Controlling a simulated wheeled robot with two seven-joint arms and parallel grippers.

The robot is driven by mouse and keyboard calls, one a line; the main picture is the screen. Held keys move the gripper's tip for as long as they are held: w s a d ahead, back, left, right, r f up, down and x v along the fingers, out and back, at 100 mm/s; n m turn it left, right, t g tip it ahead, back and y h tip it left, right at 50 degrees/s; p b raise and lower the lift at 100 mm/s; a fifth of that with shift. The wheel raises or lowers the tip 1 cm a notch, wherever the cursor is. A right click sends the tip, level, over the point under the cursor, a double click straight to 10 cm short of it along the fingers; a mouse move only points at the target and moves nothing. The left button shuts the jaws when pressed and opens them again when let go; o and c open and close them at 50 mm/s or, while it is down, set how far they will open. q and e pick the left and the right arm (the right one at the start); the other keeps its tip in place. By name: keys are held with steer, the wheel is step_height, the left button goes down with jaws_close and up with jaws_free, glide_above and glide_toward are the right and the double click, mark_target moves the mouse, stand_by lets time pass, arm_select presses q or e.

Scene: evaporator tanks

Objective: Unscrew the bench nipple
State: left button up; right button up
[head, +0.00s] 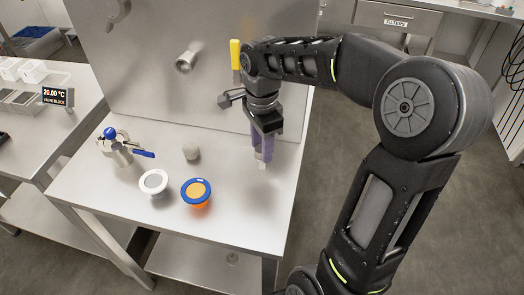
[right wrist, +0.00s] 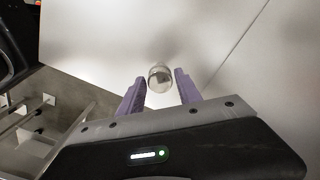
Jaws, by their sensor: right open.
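My right gripper (head: 261,157) points down over the right part of the steel bench (head: 235,215), its two purple fingers apart. In the right wrist view a short, round, pale metallic or glassy piece (right wrist: 160,78), which looks like the bench nipple, stands between the fingertips (right wrist: 157,83). A narrow gap shows on each side of it, so the fingers do not appear to grip it. In the head view only a small pale bit (head: 262,167) shows below the fingertips; the fingers hide the rest. My left gripper is not in view.
On the bench stand a grey knob-like piece (head: 190,151), a white-rimmed disc (head: 153,182), a blue-rimmed orange part (head: 196,192) and a clamp or valve with a blue handle (head: 120,146). The upright back panel (head: 150,70) carries a metal port (head: 185,62) and a yellow block (head: 235,54).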

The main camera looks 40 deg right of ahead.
steer(key=m, duration=0.3)
steer(key=shift+f+b, duration=0.1)
steer(key=shift+b, duration=0.25)
steer(key=shift+m, duration=1)
steer(key=shift+c, duration=0.3)
jaws_close()
